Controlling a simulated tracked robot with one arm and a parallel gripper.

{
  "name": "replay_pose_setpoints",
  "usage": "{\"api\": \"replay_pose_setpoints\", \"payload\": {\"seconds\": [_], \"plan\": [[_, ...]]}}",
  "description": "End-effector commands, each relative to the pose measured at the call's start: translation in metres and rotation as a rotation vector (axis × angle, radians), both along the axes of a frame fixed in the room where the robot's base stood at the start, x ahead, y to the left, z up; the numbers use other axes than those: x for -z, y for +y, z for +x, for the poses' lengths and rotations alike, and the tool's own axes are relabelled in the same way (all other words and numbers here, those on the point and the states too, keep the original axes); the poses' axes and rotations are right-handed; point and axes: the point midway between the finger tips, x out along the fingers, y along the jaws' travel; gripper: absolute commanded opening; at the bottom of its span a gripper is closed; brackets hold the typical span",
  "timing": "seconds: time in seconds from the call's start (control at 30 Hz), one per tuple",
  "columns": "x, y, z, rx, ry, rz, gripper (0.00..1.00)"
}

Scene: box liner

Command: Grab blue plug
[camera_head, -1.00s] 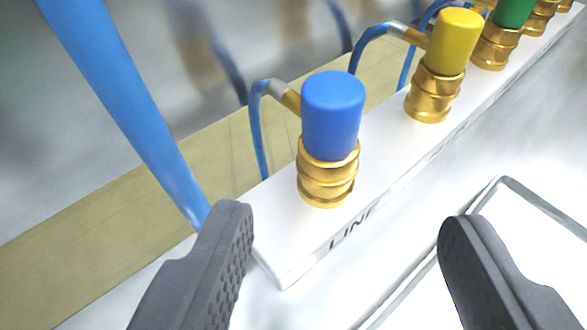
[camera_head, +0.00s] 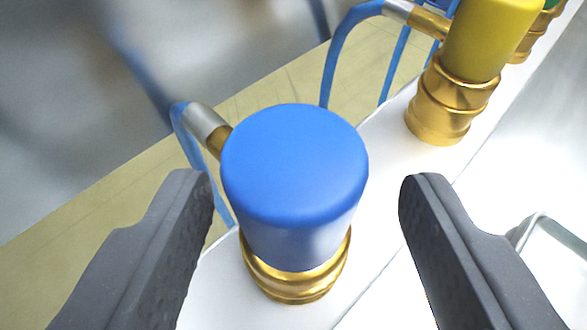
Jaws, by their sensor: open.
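The blue plug (camera_head: 292,185) is a cylinder with a rounded top. It sits upright on a brass fitting (camera_head: 296,281) on the white bar. My gripper (camera_head: 307,195) is open, with one dark grey finger to the left of the plug and one to the right. Gaps show between the plug and both fingers, wider on the right. Neither finger appears to touch it. The plug hides much of its fitting.
A yellow plug (camera_head: 489,38) on a brass fitting stands farther along the white bar (camera_head: 385,170), with part of a green plug behind. Blue hoses (camera_head: 338,50) run behind the fittings. A metal-rimmed tray (camera_head: 553,232) lies at the right.

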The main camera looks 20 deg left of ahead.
Motion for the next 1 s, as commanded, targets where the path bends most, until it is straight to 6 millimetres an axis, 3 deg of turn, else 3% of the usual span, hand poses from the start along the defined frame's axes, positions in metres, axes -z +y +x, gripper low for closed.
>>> {"api": "replay_pose_setpoints", "payload": {"seconds": [0.3,0.57,0.6,0.77,1.0], "plan": [[0.016,0.015,0.030,0.000,0.001,0.000,0.54],[0.016,0.016,0.034,0.000,0.000,0.001,0.54],[0.016,0.016,0.034,0.000,0.000,0.001,0.52],[0.016,0.016,0.034,0.000,0.000,0.001,0.07],[0.016,0.016,0.034,0.000,0.001,0.000,0.04]]}}
